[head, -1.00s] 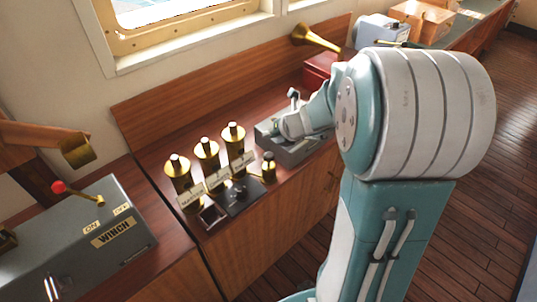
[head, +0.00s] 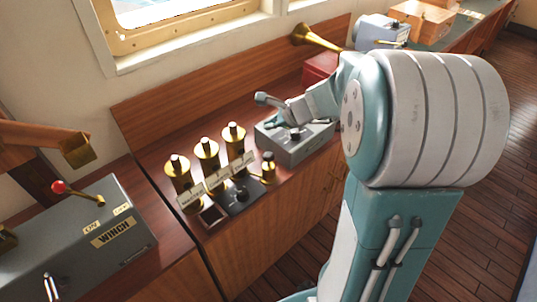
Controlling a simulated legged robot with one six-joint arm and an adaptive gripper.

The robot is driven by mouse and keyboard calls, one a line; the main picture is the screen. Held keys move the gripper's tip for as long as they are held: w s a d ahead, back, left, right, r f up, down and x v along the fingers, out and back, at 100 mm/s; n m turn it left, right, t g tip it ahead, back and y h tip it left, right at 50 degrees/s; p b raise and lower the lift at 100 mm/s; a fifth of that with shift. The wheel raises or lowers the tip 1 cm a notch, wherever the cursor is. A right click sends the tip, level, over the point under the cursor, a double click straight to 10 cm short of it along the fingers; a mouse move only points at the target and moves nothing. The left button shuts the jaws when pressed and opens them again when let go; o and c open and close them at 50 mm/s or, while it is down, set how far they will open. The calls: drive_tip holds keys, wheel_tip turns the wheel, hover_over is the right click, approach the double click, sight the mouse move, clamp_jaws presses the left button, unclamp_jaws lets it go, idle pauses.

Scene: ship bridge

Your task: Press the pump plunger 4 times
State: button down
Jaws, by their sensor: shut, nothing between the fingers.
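Three brass cylinders (head: 207,153) with narrower tops stand in a row on the wooden counter, with small label plates in front of them. A shorter brass piece with a dark top (head: 268,166) stands to their right. A grey box (head: 310,146) with a dark fitting on top sits farther right. I cannot tell for sure which of these carries the pump plunger. My gripper (head: 264,99) looks shut and empty. It appears raised above the left side of the grey box, apart from the brass cylinders. My forearm hides part of the area behind the box.
A grey winch box (head: 85,235) with a red-knobbed lever stands at the left. A brass horn (head: 314,38) and a red box (head: 321,67) are behind my arm. The wooden backboard (head: 235,75) runs along the wall. Floor is free at the right.

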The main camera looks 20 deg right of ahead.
sight(272, 156)
drive_tip(key=shift+r+n, duration=0.1)
drive_tip(key=shift+n, duration=0.6)
drive_tip(key=shift+f, duration=4.45)
drive_tip(key=shift+s+f, duration=0.1)
drive_tip(key=shift+f, duration=0.2)
drive_tip(key=shift+f, duration=1.6)
drive_tip(key=shift+r, duration=2.05)
